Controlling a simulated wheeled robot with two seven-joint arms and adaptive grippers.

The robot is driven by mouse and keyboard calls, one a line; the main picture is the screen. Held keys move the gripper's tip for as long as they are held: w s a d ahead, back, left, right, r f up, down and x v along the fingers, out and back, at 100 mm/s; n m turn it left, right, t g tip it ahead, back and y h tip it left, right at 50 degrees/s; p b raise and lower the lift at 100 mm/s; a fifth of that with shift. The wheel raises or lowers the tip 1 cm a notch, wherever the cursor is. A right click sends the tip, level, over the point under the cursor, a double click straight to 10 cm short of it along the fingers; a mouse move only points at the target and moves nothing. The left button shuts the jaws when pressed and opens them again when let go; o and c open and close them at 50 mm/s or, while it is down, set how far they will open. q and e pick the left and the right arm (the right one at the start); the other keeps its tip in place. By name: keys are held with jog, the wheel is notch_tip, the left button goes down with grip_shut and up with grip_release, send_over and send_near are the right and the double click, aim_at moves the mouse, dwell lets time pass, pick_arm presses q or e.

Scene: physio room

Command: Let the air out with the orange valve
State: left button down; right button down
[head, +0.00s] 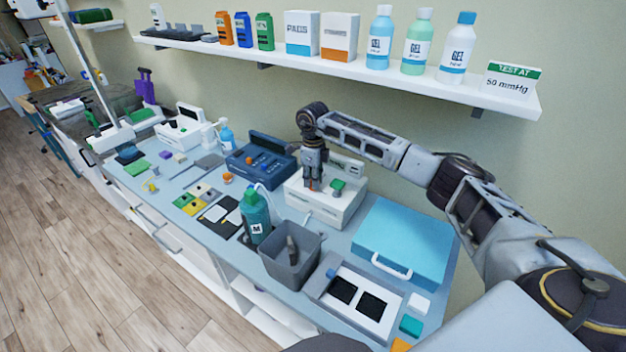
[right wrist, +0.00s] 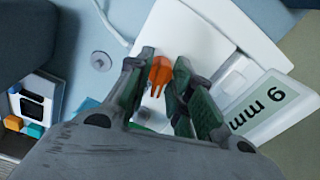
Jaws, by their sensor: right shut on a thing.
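The orange valve (right wrist: 160,76) sits on top of a white unit (head: 322,208) on the bench, which also fills the middle of the right wrist view (right wrist: 198,42). My right gripper (head: 313,188) points down from above, its fingers (right wrist: 158,92) on either side of the valve and shut on it. In the right wrist view a pale green display (right wrist: 268,105) on the unit shows "mm" and one digit, 9 or 6 as the text is turned. In the head view the fingers hide most of the valve. My left gripper is not in view.
A blue device (head: 262,165) stands left of the unit, and a light blue case (head: 402,240) right. A grey bin (head: 290,262) and a green bottle (head: 255,215) stand in front. Above, a shelf (head: 400,82) carries boxes, bottles and a sign (head: 510,82) reading "TEST AT 50 mmHg".

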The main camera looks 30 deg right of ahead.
jog(key=shift+r+m, duration=0.1)
jog(key=shift+m, duration=0.4)
jog(key=c, duration=1.6)
grip_release()
jog(key=shift+o, duration=0.2)
jog(key=shift+r, duration=3.7)
jog(key=shift+f, duration=0.1)
